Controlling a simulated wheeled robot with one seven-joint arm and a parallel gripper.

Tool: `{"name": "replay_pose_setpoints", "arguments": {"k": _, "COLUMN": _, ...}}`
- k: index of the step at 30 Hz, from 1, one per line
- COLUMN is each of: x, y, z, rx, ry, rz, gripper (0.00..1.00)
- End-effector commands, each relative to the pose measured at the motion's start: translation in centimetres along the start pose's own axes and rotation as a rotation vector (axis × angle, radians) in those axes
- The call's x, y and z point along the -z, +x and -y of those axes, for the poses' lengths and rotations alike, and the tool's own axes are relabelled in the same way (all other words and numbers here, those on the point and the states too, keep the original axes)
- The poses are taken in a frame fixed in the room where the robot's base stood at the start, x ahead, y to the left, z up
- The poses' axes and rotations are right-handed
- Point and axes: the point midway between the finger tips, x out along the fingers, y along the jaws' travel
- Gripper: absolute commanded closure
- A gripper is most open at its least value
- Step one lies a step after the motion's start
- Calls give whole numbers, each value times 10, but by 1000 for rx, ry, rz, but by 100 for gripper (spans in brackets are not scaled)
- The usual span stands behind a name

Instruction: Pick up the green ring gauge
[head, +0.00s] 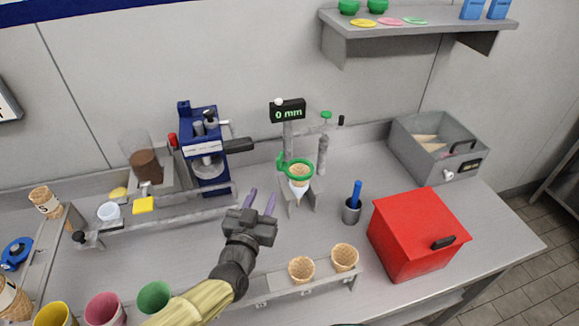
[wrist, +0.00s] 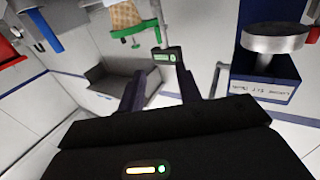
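A green ring (head: 309,177), which looks like the ring gauge, sits around a waffle cone (head: 299,172) on a grey stand below a display reading 0 mm (head: 288,112). A small green tab rises at its left side. In the wrist view, green ring parts (wrist: 128,31) show near the top edge, beside the cone (wrist: 124,14). My gripper (head: 261,200) is open and empty, to the left of and nearer than the ring, clearly apart from it. Its two dark fingers (wrist: 160,88) are spread in the wrist view, with the display beyond them.
A blue press (head: 204,150) stands behind left of my gripper. A red box (head: 412,235), a cup with a blue handle (head: 352,207) and a grey bin (head: 437,145) are to the right. A front rack holds two cones (head: 302,268). The counter between gripper and stand looks clear.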

Motion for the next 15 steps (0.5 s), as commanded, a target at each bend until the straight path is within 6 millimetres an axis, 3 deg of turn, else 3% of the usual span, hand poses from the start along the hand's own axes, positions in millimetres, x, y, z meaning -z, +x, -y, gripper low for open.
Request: {"name": "replay_pose_setpoints", "arguments": {"k": 15, "x": -1, "y": 6, "z": -2, "rx": -6, "ry": 0, "rz": 0, "gripper": 65}}
